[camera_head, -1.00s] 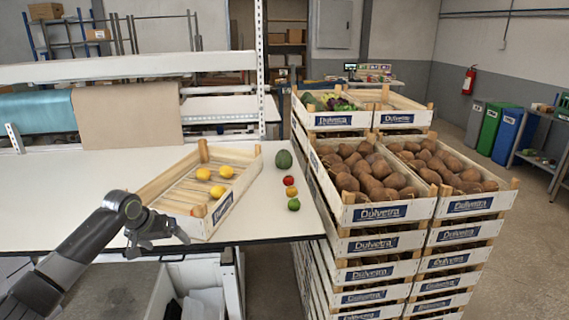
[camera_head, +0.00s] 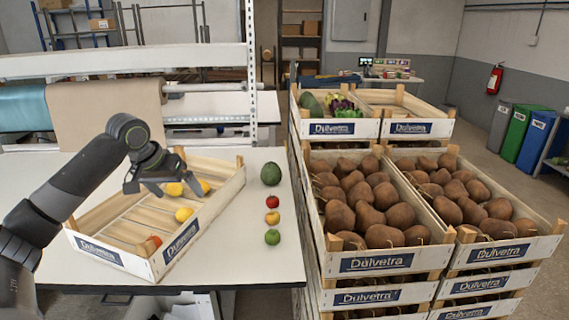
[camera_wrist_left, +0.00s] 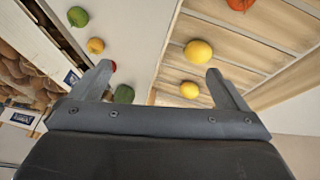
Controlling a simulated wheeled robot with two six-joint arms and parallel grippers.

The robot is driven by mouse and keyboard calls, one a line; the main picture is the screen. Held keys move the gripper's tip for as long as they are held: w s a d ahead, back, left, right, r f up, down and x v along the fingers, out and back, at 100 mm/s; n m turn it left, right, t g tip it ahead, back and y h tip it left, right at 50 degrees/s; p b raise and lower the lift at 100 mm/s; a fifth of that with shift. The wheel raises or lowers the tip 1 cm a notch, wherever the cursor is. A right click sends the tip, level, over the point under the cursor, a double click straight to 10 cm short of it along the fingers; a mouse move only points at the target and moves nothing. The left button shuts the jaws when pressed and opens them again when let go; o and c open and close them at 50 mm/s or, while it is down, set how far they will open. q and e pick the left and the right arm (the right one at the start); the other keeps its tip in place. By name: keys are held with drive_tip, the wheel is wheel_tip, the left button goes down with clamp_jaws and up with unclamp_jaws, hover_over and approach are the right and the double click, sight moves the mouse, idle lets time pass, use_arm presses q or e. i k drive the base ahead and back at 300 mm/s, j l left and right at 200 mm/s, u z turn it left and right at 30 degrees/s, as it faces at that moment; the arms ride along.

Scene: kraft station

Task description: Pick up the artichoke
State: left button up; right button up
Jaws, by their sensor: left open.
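A dark green rounded item (camera_head: 270,174), possibly the artichoke, lies on the white table (camera_head: 235,255) at the back end of a row of produce. It also shows in the left wrist view (camera_wrist_left: 124,94), partly behind my left finger. It is too small to be sure what it is. Green and purple vegetables (camera_head: 342,106) lie in a far crate; their kinds are unclear. My left gripper (camera_head: 147,189) is open and empty over the slatted crate on the table, left of the dark green item. Its spread fingers show in the left wrist view (camera_wrist_left: 160,72). My right gripper is out of view.
The slatted crate (camera_head: 212,210) holds yellow lemons (camera_head: 183,214) and an orange-red item (camera_head: 153,241). A red fruit (camera_head: 272,202), an orange fruit (camera_head: 272,217) and a green fruit (camera_head: 272,237) line the table's right side. Stacked crates of brown produce (camera_head: 377,262) stand to the right.

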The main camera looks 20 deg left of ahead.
sight(271, 172)
drive_tip(key=i+l, duration=0.15)
drive_tip(key=i, duration=0.95)
